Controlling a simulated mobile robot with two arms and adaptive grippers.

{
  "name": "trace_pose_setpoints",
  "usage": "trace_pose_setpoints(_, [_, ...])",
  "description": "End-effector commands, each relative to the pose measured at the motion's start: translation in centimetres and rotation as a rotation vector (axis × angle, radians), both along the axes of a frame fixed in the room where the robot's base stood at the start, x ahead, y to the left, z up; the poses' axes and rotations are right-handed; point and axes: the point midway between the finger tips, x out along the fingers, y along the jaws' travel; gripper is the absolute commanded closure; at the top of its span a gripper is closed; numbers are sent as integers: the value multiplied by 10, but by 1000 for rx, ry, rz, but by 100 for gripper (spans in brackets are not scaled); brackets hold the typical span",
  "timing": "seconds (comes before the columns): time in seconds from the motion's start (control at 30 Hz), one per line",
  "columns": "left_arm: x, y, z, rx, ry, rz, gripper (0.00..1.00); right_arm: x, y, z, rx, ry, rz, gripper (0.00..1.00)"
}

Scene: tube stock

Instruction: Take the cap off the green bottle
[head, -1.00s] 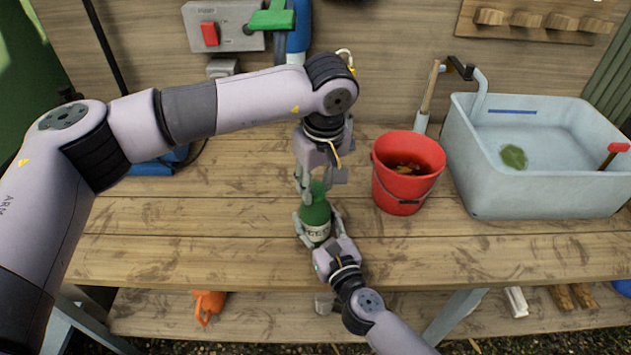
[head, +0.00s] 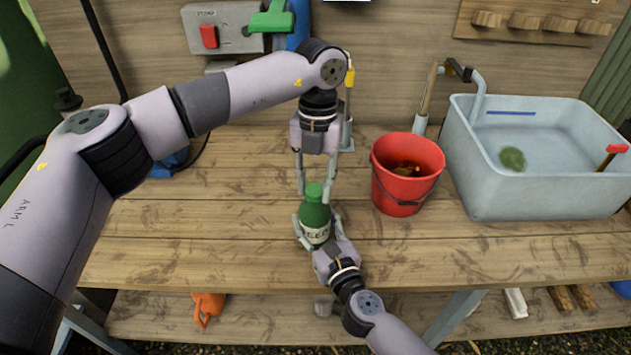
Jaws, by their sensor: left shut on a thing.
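The green bottle (head: 314,217) with a pale lettered label stands upright on the wooden bench. Its green cap (head: 314,189) is on top of the neck. My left gripper (head: 314,192) points down from above, with one finger on each side of the cap, shut on it. My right gripper (head: 315,229) comes from the front right and has its fingers around the bottle's body, one on each side. Its palm is low at the front of the bottle.
A red bucket (head: 400,193) stands close to the right of the bottle. A pale blue sink basin (head: 545,190) with water is further right. A control box (head: 222,30) is on the back wall. The bench (head: 190,230) is clear on the left.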

Motion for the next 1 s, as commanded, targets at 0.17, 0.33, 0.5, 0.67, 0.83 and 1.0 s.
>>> trace_pose_setpoints(0.17, [0, 2, 0, -2, -1, 393, 100, 0, 0, -1, -1, 1, 1, 100])
trace_pose_setpoints(0.33, [0, 2, 0, -2, -2, 745, 100, 0, 0, -1, -1, 1, 1, 100])
trace_pose_setpoints(0.5, [0, 2, 1, -1, -2, 983, 100, -1, 1, -1, -1, 1, 2, 100])
trace_pose_setpoints(0.67, [0, 2, 1, 0, -2, 1018, 100, -1, 1, -1, -1, 1, 2, 100])
trace_pose_setpoints(0.83, [0, 2, 1, -1, -2, 1020, 100, -1, 1, -1, -1, 1, 2, 100])
trace_pose_setpoints(1.0, [0, 2, 1, -1, -2, 1019, 100, -1, 1, -1, -1, 1, 2, 100])
